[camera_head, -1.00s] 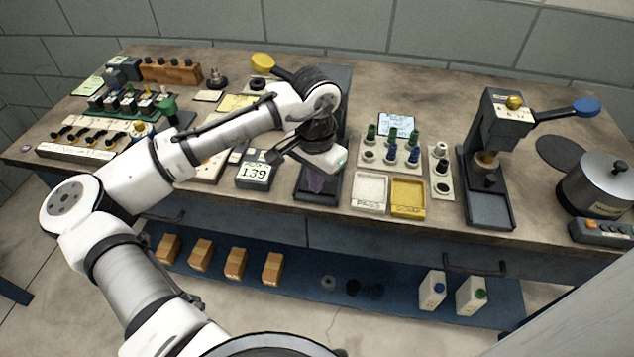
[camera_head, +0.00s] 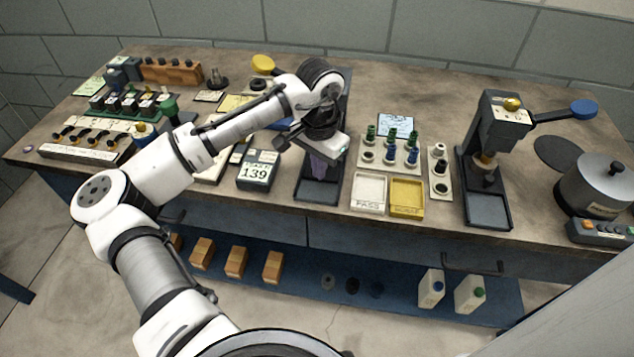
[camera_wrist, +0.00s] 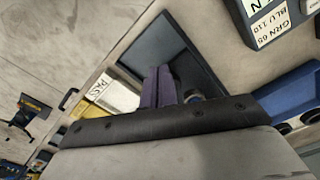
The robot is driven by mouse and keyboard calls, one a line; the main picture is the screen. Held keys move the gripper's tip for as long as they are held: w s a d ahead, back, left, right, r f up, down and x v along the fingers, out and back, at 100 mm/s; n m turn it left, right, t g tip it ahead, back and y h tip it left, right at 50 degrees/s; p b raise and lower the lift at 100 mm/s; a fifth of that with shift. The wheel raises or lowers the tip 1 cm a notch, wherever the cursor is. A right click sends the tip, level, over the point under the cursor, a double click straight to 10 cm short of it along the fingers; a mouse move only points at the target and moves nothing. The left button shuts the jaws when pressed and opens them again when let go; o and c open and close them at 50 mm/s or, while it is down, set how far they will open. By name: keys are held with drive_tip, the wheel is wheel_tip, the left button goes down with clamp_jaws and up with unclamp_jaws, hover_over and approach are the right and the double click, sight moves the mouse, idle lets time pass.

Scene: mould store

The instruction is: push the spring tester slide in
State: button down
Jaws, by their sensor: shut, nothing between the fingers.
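The tester with the yellow-knobbed lever (camera_head: 263,63) stands behind my arm; most of its body is hidden. Its slide, a dark flat tray (camera_head: 318,191), reaches toward the bench's front edge. The tray fills the upper middle of the wrist view (camera_wrist: 150,42). My gripper (camera_head: 318,173) is shut and empty, its purple fingers pointing down over the rear part of the tray. The fingers also show in the wrist view (camera_wrist: 158,78), with a small round piece (camera_wrist: 191,97) beside them. I cannot tell whether the fingertips touch anything.
A readout box showing 139 (camera_head: 256,172) stands left of the tray. A second press (camera_head: 490,130) with a blue-knobbed lever stands further right, near a pot (camera_head: 598,185).

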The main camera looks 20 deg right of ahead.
drive_tip(key=shift+d, duration=0.1)
drive_tip(key=shift+w+d+p, duration=0.3)
drive_tip(key=shift+w+d, duration=0.1)
drive_tip(key=shift+w, duration=0.25)
drive_tip(key=shift+w+d+p, duration=0.3)
drive_tip(key=shift+w+d, duration=0.1)
drive_tip(key=shift+w, duration=0.2)
drive_tip(key=shift+s+a+r+p, duration=0.6)
drive_tip(key=shift+s+r+p, duration=0.35)
drive_tip(key=shift+p, duration=0.1)
drive_tip(key=shift+s+a, duration=0.1)
drive_tip(key=shift+a, duration=0.05)
drive_tip(key=shift+r, duration=0.1)
wheel_tip(320, 180, up, 7)
drive_tip(key=s+a, duration=0.1)
drive_tip(key=s, duration=0.1)
drive_tip(key=shift+s+a, duration=0.25)
drive_tip(key=shift+a, duration=0.1)
